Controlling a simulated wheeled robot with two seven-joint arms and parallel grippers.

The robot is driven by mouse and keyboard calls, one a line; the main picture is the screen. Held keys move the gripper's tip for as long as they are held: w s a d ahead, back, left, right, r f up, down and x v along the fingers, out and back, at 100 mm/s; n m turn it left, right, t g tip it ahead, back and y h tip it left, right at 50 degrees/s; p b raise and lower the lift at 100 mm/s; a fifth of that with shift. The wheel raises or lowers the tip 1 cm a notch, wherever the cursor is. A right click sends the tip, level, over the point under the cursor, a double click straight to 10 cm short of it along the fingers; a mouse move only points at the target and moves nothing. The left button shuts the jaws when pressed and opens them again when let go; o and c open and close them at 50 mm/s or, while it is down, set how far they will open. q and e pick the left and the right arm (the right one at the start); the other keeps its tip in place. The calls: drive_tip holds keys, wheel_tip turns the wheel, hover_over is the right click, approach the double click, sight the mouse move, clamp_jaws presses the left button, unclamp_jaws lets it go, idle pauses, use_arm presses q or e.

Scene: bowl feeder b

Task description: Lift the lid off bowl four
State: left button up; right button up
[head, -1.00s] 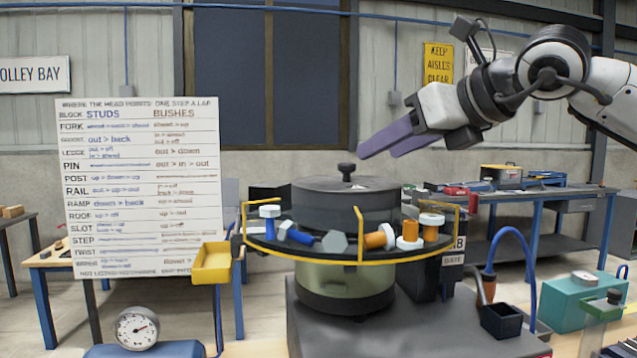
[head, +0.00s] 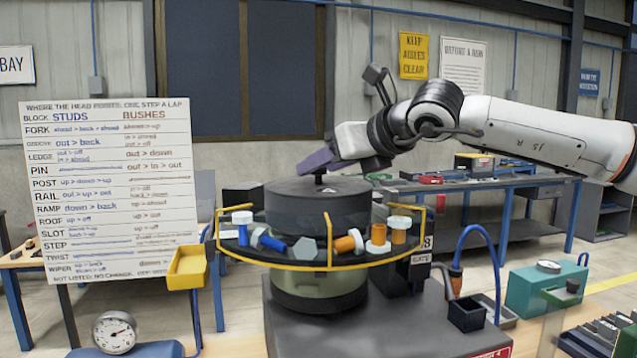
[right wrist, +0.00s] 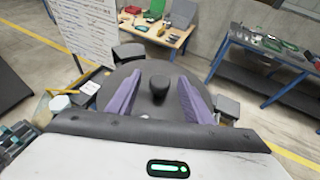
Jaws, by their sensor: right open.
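The bowl feeder stands in the middle of the head view with a dark round lid (head: 330,190) on it. The lid has a small black knob (head: 320,177) on top, which also shows in the right wrist view (right wrist: 159,86). My right gripper (head: 317,163) has purple fingers and is at the knob. In the right wrist view the right gripper (right wrist: 158,100) is open, with one finger on each side of the knob and a gap on both sides. The lid sits on the bowl. My left gripper is not in view.
A yellow-railed ring (head: 330,266) around the bowl carries several blue, orange and white studs and bushes. A yellow tray (head: 187,267) sticks out at its left. A sign board (head: 108,190) stands behind left. A blue hose (head: 485,235) and a teal box (head: 545,290) are at right.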

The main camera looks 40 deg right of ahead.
clamp_jaws()
